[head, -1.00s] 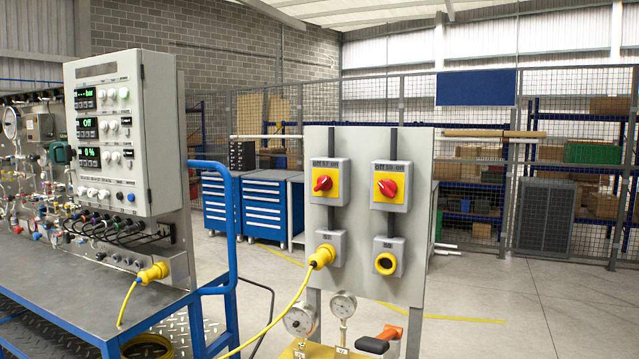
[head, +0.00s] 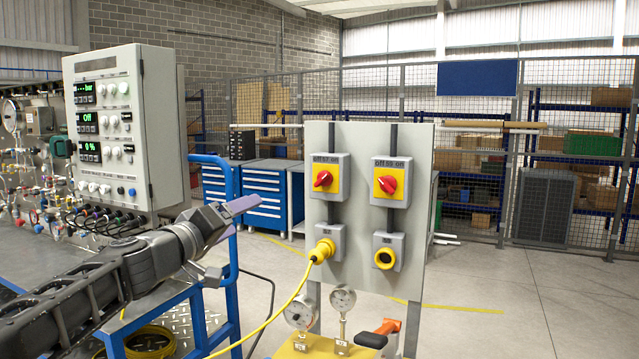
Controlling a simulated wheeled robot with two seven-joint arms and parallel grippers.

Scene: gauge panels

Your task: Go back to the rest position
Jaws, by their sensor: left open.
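My left gripper (head: 238,238) is in the head view, reaching in from the lower left. Its two fingers are spread apart with nothing between them. It is in front of the blue trolley, to the left of the grey switch panel (head: 350,240), and looks apart from the panel. The panel carries two red rotary switches on yellow plates, the left one (head: 322,179) and the right one (head: 388,185). My right gripper is not in view.
A grey control box (head: 120,130) with green displays stands on the blue trolley, whose blue rail (head: 233,290) rises near my left arm. A yellow cable (head: 285,307) hangs from the plug. Floor at right is clear.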

